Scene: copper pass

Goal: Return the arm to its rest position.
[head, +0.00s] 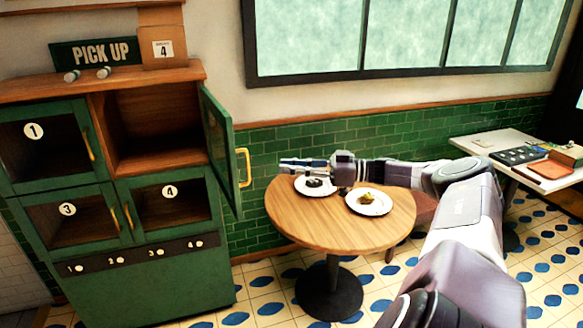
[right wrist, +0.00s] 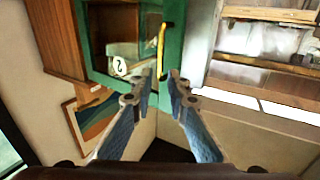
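My right arm (head: 462,215) reaches in from the lower right, across the far side of the round table. Its gripper (head: 284,164) points left, over or just behind the table's far left edge, towards the open cabinet door. In the right wrist view the two fingers (right wrist: 162,76) stand apart with nothing between them. The green door with number 2 (right wrist: 120,66) and its yellow handle (right wrist: 162,48) lie beyond the fingertips. I cannot tell the exact gap to the door. My left gripper is not in view.
The green cabinet (head: 140,285) stands left; its upper right door (head: 222,150) is swung open and that compartment looks empty. The round table (head: 330,232) holds a plate with dark food (head: 315,191) and a plate with yellowish food (head: 370,207). A white table (head: 475,143) stands right.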

